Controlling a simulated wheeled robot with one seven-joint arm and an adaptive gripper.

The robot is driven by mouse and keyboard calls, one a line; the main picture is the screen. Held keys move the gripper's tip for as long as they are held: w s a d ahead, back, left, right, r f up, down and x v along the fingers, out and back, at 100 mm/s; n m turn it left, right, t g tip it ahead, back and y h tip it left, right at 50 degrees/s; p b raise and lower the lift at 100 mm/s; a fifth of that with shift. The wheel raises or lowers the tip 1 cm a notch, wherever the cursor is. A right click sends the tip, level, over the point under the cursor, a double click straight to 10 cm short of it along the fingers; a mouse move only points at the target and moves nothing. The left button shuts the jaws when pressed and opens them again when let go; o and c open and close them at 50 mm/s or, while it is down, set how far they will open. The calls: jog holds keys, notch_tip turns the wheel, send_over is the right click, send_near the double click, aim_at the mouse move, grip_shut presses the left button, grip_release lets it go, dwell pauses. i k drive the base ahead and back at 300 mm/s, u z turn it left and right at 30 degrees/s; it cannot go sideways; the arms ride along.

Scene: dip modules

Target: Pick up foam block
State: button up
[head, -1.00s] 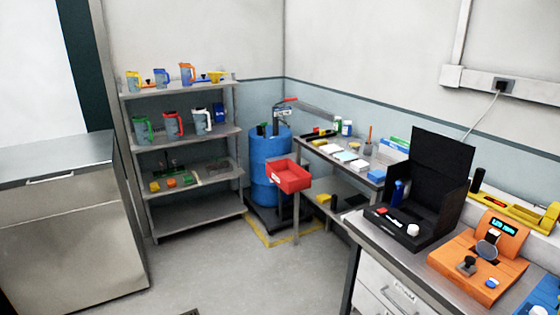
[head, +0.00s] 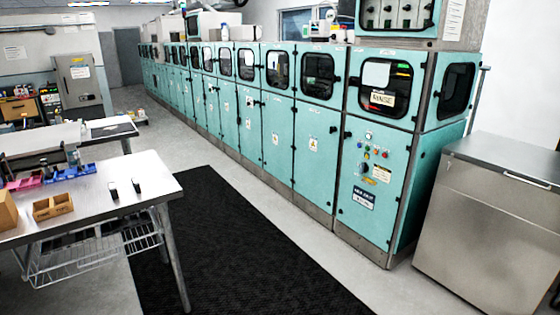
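I cannot make out a foam block in the head view. A steel-topped table (head: 95,212) at the left carries a small tan wooden holder (head: 53,207), a brown box (head: 5,212) cut by the left edge, and two small dark upright pieces, one (head: 113,190) beside the other (head: 137,186), near the table's right end. Blue and pink trays with small items stand behind the holder. My gripper is not in view.
A long row of teal machine cabinets (head: 290,130) runs along the right and into the distance. A steel cabinet (head: 490,225) stands at right. A black floor mat (head: 235,250) lies in the clear aisle. A wire shelf (head: 90,255) hangs under the table.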

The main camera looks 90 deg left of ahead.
aim_at(138, 187)
jog(key=u, duration=0.45)
jog(key=k, duration=0.7)
jog(key=u, duration=1.4)
jog(key=i, duration=1)
jog(key=u, duration=1.55)
jog(key=i, duration=0.6)
jog(key=u, duration=0.65)
